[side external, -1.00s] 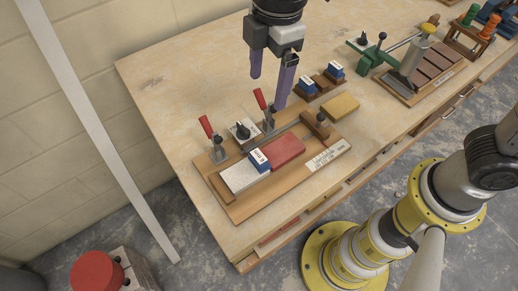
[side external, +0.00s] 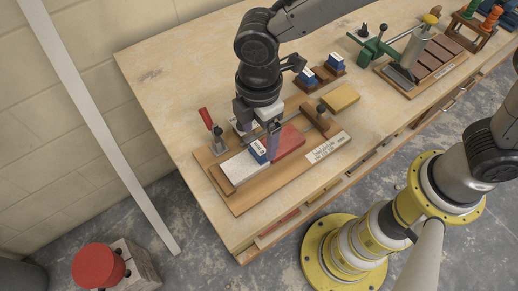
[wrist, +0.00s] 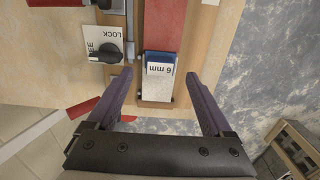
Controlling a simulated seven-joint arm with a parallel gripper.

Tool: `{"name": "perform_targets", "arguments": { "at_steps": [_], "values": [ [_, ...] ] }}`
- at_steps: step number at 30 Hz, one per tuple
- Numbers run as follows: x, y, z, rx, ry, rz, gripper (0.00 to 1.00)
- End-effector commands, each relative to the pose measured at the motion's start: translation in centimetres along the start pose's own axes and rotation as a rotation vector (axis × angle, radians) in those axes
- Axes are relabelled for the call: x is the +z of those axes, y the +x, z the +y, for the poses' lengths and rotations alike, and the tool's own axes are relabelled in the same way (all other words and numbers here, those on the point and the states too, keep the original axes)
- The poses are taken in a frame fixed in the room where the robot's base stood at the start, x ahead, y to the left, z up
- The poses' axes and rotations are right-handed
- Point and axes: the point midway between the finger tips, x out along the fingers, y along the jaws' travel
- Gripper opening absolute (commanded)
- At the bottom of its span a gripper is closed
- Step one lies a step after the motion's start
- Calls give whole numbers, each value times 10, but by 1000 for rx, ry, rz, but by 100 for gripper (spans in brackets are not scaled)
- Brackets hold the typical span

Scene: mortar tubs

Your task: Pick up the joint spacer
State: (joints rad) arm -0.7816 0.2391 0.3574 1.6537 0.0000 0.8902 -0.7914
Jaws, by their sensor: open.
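The joint spacer (side external: 258,152) is a small blue block with a white label, which reads "6 mm" in the wrist view (wrist: 160,69). It sits in the wooden fixture between a pale grey block (side external: 241,168) and a red brick (side external: 286,141). My gripper (side external: 257,142) is low over the fixture, its purple fingers open. In the wrist view the fingers (wrist: 159,75) stand on the left and right of the spacer, with clear gaps and nothing held. How far the fingertips are above it is hard to tell.
The fixture (side external: 242,203) carries a red-handled clamp (side external: 206,119) and a black LOCK/FREE knob (wrist: 105,52) close to the left finger. Behind are a rack with two blue blocks (side external: 308,76) and a yellow sponge-like block (side external: 341,98). The table's front left is clear.

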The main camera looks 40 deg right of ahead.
Motion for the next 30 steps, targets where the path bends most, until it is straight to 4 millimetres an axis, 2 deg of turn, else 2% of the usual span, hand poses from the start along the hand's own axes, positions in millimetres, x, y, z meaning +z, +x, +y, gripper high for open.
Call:
{"name": "perform_targets", "arguments": {
  "at_steps": [3,7,17,30],
  "values": [
    [1,20,-1,-4,0,-4,85],
    [1,34,0,-3,0,-3,85],
    [0,40,0,-1,0,-1,83],
    [0,39,0,-1,0,-1,4]
  ]
}}
